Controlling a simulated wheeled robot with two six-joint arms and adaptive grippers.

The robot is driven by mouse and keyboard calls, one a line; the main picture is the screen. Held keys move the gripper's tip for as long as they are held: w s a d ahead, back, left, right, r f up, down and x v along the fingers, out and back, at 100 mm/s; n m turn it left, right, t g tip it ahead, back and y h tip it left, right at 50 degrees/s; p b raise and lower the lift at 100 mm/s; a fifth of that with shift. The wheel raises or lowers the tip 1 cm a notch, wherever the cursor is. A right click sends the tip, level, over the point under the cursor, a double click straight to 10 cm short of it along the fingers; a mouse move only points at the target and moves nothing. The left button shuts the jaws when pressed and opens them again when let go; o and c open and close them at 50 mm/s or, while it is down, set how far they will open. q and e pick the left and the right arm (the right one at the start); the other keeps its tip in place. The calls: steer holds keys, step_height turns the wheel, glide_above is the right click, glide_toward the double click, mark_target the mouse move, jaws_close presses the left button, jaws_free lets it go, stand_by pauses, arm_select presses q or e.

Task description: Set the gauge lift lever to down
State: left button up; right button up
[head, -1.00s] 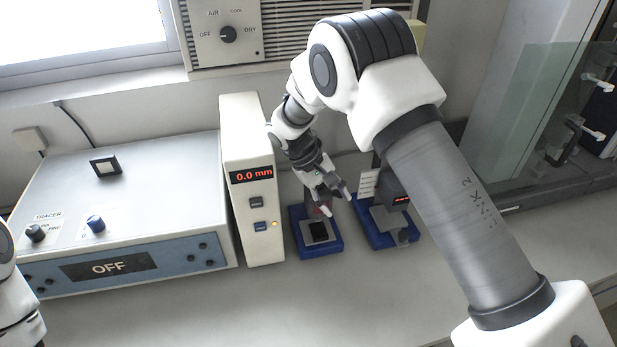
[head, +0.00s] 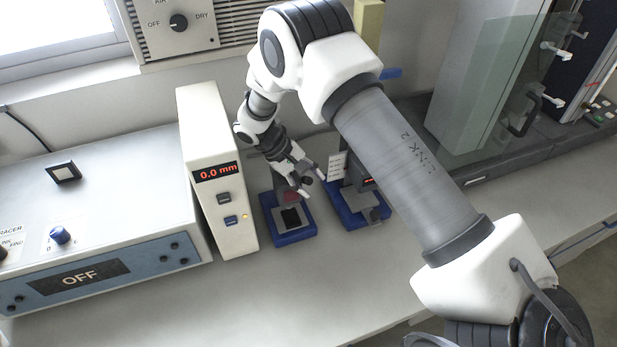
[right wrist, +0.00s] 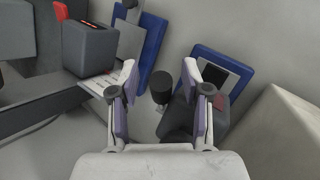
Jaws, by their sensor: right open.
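The gauge has a white box (head: 216,165) with a red 0.0 mm display, beside a blue-based stand (head: 294,236) with a black square on its plate. My right gripper (head: 309,181) is open and empty above the back of that stand. In the right wrist view, a dark knob (right wrist: 161,82) on a short stem shows between the open fingers (right wrist: 160,74), and I cannot tell whether they touch it. The stand's blue base (right wrist: 232,57) shows there at the upper right. The lever's position is hard to tell. My left gripper is out of view.
A second blue-based instrument (head: 372,217) stands close on the right, partly behind my arm; its dark head (right wrist: 90,48) shows in the right wrist view. A control box (head: 110,232) reading OFF stands on the left. The bench front is clear.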

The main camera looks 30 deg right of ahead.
steer(key=shift+a, duration=0.1)
steer(key=shift+c, duration=0.9)
steer(key=shift+s, duration=0.1)
jaws_close()
